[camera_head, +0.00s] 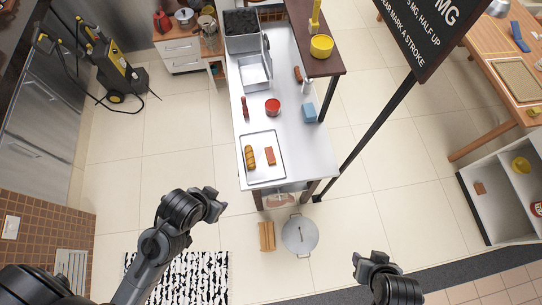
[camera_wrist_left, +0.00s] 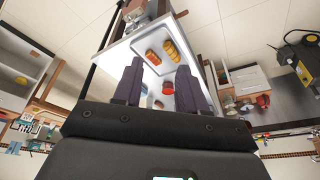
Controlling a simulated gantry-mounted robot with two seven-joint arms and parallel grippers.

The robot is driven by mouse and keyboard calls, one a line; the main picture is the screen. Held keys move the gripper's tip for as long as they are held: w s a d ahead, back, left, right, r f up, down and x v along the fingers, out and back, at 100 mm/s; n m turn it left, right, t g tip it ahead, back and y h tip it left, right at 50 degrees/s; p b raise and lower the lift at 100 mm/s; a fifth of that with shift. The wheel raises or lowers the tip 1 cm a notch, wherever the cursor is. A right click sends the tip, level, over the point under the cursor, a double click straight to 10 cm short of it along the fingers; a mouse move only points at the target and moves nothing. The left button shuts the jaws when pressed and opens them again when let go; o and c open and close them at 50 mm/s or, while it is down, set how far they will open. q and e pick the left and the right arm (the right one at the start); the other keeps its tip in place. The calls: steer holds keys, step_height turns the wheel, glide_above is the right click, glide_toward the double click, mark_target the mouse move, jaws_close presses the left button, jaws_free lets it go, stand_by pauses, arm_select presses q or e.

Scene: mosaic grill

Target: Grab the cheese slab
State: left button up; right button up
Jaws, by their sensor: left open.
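A flat orange-red block (camera_head: 270,156), which looks like the cheese slab, lies on a white tray (camera_head: 280,176) at the near end of the steel table. It also shows in the left wrist view (camera_wrist_left: 153,57). A ridged golden loaf-like piece (camera_head: 250,157) lies on the tray to its left; it appears right of the block in the left wrist view (camera_wrist_left: 171,51). My left gripper (camera_head: 217,204) is open and empty, short of the table's near left corner and apart from the tray. My right gripper (camera_head: 372,260) is far to the right over the floor; its jaw gap is unclear.
A sign post (camera_head: 370,135) stands right of the table.

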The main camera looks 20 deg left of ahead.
arm_select(q)
steer(key=shift+s, duration=0.1)
steer(key=o, duration=0.6)
steer(key=shift+d, duration=0.1)
